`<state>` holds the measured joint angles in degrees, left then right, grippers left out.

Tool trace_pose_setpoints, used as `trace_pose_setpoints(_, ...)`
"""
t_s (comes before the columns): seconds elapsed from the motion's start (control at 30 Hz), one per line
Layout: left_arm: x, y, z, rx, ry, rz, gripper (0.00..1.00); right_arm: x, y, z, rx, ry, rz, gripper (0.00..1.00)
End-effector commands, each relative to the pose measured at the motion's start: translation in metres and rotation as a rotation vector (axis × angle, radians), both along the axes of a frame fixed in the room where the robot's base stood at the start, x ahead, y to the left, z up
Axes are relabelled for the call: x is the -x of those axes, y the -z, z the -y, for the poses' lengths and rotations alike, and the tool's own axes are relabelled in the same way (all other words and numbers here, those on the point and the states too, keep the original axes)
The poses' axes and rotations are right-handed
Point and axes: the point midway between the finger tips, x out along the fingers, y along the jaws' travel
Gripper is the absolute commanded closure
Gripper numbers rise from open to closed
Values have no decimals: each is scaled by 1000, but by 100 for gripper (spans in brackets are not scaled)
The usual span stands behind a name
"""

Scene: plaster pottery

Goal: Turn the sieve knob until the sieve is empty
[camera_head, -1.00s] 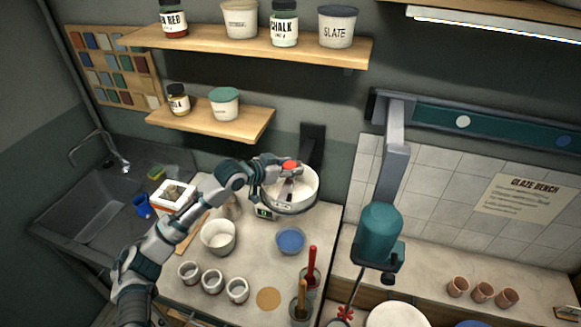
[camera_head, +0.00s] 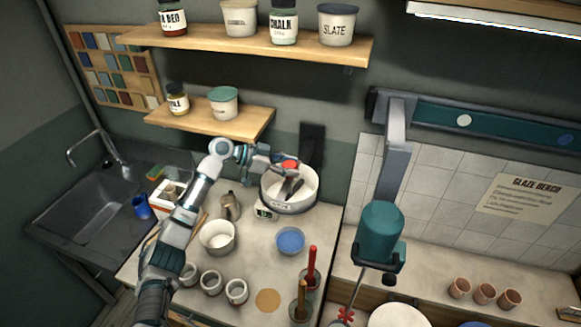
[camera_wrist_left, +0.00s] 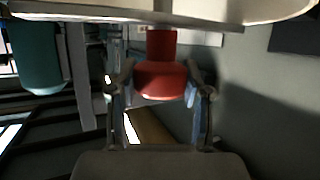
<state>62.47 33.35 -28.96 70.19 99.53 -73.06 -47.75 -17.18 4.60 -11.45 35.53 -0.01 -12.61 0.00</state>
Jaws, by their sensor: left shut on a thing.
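The sieve (camera_head: 303,200) is a white round pan with a dark rim, standing over the back of the bench against the wall. Its red knob (camera_head: 291,164) sits at the top, above the pan. My left gripper (camera_head: 287,166) reaches in from the left and is shut on the knob. In the left wrist view the red knob (camera_wrist_left: 161,80) lies between the two fingers, with the pale rim of the sieve across the top edge. The sieve's inside looks pale, with a dark paddle; I cannot tell how much material lies in it. My right gripper is not in view.
A scale display (camera_head: 265,213), a metal jug (camera_head: 230,205), a white bucket (camera_head: 217,237) and a blue bowl (camera_head: 290,240) stand near the sieve. A teal mixer (camera_head: 378,235) hangs to the right. A shelf (camera_head: 215,119) is above left.

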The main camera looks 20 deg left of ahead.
Motion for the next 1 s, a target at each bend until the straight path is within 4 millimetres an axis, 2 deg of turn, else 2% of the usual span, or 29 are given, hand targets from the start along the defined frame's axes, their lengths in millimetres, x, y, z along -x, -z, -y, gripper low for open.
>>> trace_pose_setpoints(0.37, -1, 0, -1, -3, 0, 1, 86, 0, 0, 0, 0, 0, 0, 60)
trace_pose_setpoints(0.4, -1, 0, -1, -3, 0, 1, 44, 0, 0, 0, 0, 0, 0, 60)
trace_pose_setpoints(0.47, -1, 0, -1, -3, 0, 1, 29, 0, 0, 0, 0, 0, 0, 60)
trace_pose_setpoints(0.5, 0, 0, -1, -3, 0, 1, 26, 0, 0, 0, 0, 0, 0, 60)
trace_pose_setpoints(0.83, 1, -1, -3, -2, 1, 1, 26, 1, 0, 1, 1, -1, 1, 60)
trace_pose_setpoints(1.0, 9, -10, -23, -1, -1, 1, 26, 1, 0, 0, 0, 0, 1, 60)
